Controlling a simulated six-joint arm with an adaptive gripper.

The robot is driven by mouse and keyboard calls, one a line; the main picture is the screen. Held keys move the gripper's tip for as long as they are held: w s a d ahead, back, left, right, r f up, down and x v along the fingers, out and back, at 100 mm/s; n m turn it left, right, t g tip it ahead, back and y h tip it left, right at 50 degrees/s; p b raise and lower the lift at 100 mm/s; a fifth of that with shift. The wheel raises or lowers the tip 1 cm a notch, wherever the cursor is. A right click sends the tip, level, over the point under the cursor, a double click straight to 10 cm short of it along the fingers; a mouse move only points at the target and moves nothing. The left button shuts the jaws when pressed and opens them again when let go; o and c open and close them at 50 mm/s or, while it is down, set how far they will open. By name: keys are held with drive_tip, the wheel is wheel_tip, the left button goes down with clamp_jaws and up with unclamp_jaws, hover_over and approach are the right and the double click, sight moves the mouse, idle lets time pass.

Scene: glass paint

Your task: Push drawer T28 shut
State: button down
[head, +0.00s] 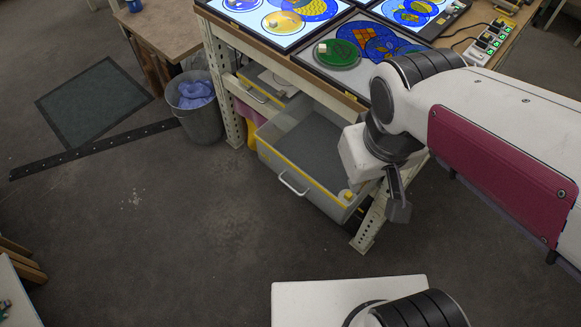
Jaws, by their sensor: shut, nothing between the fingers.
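An open drawer (272,155) juts out from under the workbench, with grey walls, a yellow front edge and a pale handle (294,184). Its label is too small to read, so I cannot tell whether it is T28. A small pale and yellow object (346,195) shows at its front right corner. My gripper (398,210) points down just right of the drawer's front right corner, its fingers shut and empty. My wrist hides the drawer's right rear part. I cannot tell whether the gripper touches the drawer.
A bench leg (372,222) stands close to my gripper. Another drawer (259,90) sits further left under the bench, beside a grey bin (197,118) with a blue bag. Lit panels with coloured glass (360,45) cover the bench top. The floor before the drawer is clear.

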drive_tip(key=w+a+f+n+h, duration=0.1)
drive_tip(key=w+a+f+n, duration=0.7)
drive_tip(key=f+n, duration=0.4)
drive_tip(key=w+a+f+n+h, duration=0.2)
drive_tip(key=w+a+f+n, duration=0.6)
drive_tip(key=w+f+n, duration=0.2)
drive_tip(key=shift+f+n+t, duration=0.4)
drive_tip(key=shift+f+n, duration=0.6)
drive_tip(key=shift+n, duration=0.1)
drive_tip(key=shift+f, duration=0.1)
